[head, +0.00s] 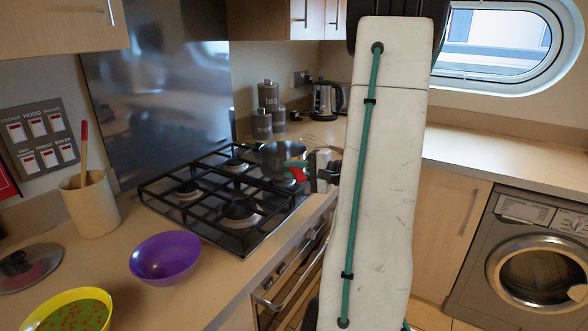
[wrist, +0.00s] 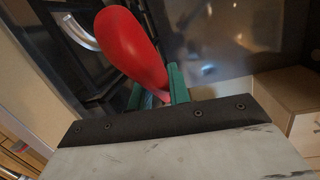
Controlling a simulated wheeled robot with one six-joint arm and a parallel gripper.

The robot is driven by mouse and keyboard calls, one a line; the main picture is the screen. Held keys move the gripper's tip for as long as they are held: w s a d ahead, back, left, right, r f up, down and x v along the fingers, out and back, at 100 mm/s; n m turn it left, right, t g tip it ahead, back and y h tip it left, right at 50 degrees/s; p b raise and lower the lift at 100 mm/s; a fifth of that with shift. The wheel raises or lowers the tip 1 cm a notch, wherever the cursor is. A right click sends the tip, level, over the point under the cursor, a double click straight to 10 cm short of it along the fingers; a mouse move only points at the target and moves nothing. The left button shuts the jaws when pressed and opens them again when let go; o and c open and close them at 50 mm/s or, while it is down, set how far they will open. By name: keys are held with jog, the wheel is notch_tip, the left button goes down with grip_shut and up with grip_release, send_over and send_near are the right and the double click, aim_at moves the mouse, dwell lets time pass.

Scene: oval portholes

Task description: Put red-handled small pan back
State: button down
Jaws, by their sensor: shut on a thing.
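The small pan (head: 281,156) is a dark, shiny metal pan at the back right of the hob in the head view. Its red handle (head: 298,174) points toward my gripper (head: 306,167). In the wrist view the red handle (wrist: 131,46) fills the top middle, between the green fingers of my gripper (wrist: 158,88), which is shut on it. My arm hides part of the gripper in the head view. I cannot tell whether the pan touches the hob grate or is just above it.
The black gas hob (head: 225,198) has raised grates. A purple bowl (head: 165,257), a yellow bowl (head: 72,312), a glass lid (head: 28,267) and a utensil pot (head: 91,204) stand at left. A kettle (head: 324,98) and canisters (head: 268,97) stand behind. The right worktop (head: 500,160) is clear.

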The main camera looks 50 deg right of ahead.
jog(key=c, duration=1.3)
grip_release()
jog(key=shift+r, duration=0.25)
jog(key=v, duration=1.2)
jog(key=shift+r, duration=0.1)
